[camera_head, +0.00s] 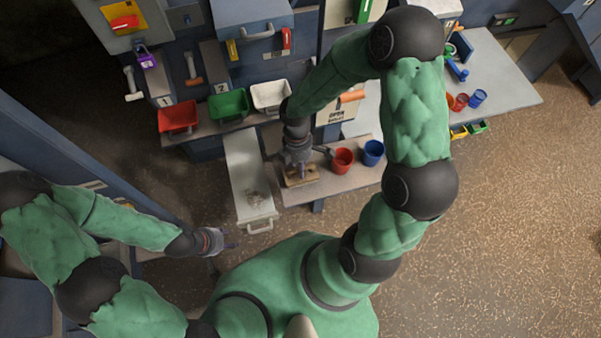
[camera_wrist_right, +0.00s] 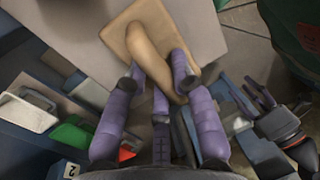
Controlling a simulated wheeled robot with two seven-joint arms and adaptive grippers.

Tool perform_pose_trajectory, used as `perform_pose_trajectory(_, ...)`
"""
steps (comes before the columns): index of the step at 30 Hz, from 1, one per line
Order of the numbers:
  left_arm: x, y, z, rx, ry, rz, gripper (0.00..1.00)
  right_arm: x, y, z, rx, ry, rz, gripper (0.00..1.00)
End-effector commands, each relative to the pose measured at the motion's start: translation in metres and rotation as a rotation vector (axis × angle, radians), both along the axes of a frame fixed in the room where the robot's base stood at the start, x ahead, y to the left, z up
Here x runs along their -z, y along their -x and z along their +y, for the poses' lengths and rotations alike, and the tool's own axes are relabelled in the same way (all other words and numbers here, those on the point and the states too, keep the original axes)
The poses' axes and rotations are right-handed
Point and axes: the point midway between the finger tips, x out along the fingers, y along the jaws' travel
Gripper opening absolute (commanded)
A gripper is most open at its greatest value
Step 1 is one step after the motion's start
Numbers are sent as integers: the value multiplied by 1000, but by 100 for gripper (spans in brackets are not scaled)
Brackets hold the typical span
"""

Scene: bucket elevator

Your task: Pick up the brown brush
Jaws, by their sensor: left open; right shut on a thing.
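The brown brush (camera_head: 303,180) is at the left part of the grey table, under my right gripper (camera_head: 298,164). In the right wrist view the brush (camera_wrist_right: 128,38) shows as a flat tan block with a rounded handle. The purple fingers of my right gripper (camera_wrist_right: 160,77) are closed around that handle. I cannot tell whether the brush touches the table. My left gripper (camera_head: 228,242) is open and empty, low at the left, well apart from the brush.
A red cup (camera_head: 342,160) and a blue cup (camera_head: 373,153) stand right of the brush on the table (camera_head: 345,182). A pale pulled-out drawer (camera_head: 247,175) is just left. Red (camera_head: 178,117), green (camera_head: 229,104) and white (camera_head: 271,95) bins line the back.

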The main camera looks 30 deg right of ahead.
Motion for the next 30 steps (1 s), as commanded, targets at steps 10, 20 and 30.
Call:
perform_pose_trajectory(10, -2, 0, 0, 0, 0, 0, 49, -7, 0, 0, 1, 0, -1, 0)
perform_pose_trajectory(20, -14, 0, 0, 0, 0, 0, 49, -54, 14, 9, -2, 2, -4, 0)
perform_pose_trajectory(30, -26, 0, 0, 0, 0, 0, 49, -109, 76, 45, -5, 1, -3, 0)
